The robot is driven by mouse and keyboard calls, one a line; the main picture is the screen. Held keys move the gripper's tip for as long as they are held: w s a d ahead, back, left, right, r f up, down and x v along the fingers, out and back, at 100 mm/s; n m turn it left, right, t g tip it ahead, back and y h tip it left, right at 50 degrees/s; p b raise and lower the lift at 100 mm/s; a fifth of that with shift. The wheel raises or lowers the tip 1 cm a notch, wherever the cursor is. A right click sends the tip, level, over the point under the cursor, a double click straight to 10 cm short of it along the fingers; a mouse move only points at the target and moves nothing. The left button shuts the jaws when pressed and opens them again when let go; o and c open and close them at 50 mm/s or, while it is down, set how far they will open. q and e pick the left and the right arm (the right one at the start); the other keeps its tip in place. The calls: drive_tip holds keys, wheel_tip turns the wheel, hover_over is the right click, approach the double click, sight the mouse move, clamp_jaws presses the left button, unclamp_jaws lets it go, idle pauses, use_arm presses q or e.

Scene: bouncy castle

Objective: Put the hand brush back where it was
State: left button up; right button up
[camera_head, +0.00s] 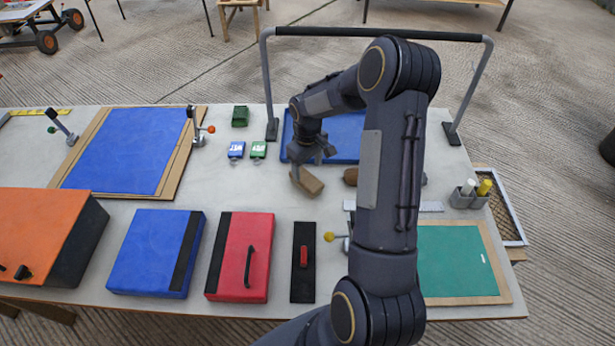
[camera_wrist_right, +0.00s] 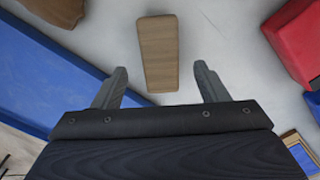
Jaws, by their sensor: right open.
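A tan wooden piece (camera_head: 309,183), possibly the hand brush, lies on the table just in front of the blue tray; no bristles show. My right gripper (camera_head: 314,158) is open and empty, close above it. In the right wrist view the tan piece (camera_wrist_right: 158,45) lies ahead of and between the spread fingers, not gripped. A darker brown rounded thing (camera_head: 350,176) lies to its right, partly hidden by my right arm; its edge also shows in the wrist view (camera_wrist_right: 55,8). I cannot tell which of the two is the brush. My left gripper is out of view.
The blue tray (camera_head: 289,148) lies under a tall metal frame (camera_head: 380,33). Blue (camera_head: 148,250) and red (camera_head: 232,287) cases and a black strip with a red handle (camera_head: 303,285) line the front. Small blue and green items (camera_head: 236,151) stand left. Table between is clear.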

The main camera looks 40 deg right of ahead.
wheel_tip(320, 180, up, 5)
wheel_tip(320, 180, up, 7)
drive_tip(key=t, duration=0.1)
hover_over(308, 179)
drive_tip(key=s+a, duration=0.3)
drive_tip(key=s+a+r+m+t+y, duration=0.1)
drive_tip(key=s+a+r+t, duration=0.1)
drive_tip(key=s+a+r, duration=0.4)
drive_tip(key=s+a+m+t+y, duration=0.1)
drive_tip(key=s+a+t+y, duration=0.1)
drive_tip(key=s+a, duration=0.8)
drive_tip(key=s, duration=0.4)
drive_tip(key=shift+s+a+r+m+t+y, duration=0.2)
drive_tip(key=shift+r+m+t+y, duration=0.1)
drive_tip(key=shift+r+m+y, duration=0.1)
